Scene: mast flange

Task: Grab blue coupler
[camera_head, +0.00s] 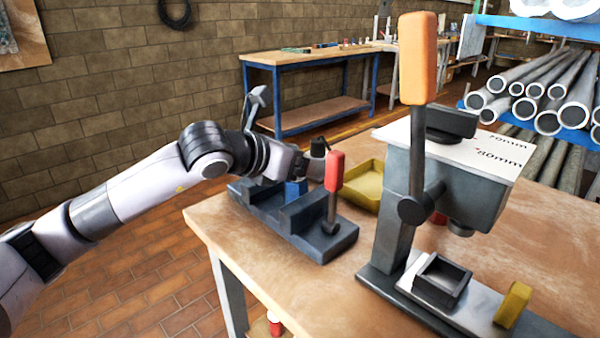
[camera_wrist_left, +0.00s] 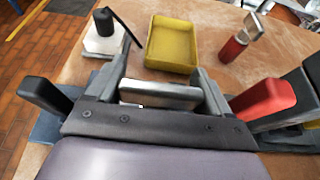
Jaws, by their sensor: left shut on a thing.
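A small blue coupler (camera_head: 296,188) sits low in the dark clamp fixture (camera_head: 322,243) on the near left of the table, directly below my left gripper (camera_head: 297,174). The gripper is shut on it. In the left wrist view, the fingers of the left gripper (camera_wrist_left: 163,88) stand on either side of a pale metallic piece (camera_wrist_left: 160,95). No blue shows there, and its lower part is hidden. The fixture's red-handled lever (camera_head: 334,172) stands upright to the right of the gripper. My right gripper is in neither view.
A yellow tray (camera_head: 361,186) lies beyond the fixture, also in the left wrist view (camera_wrist_left: 174,45). A tall press with an orange handle (camera_head: 418,60) stands to the right. A yellow block (camera_head: 513,304) lies near its base. Bare tabletop lies between fixture and press.

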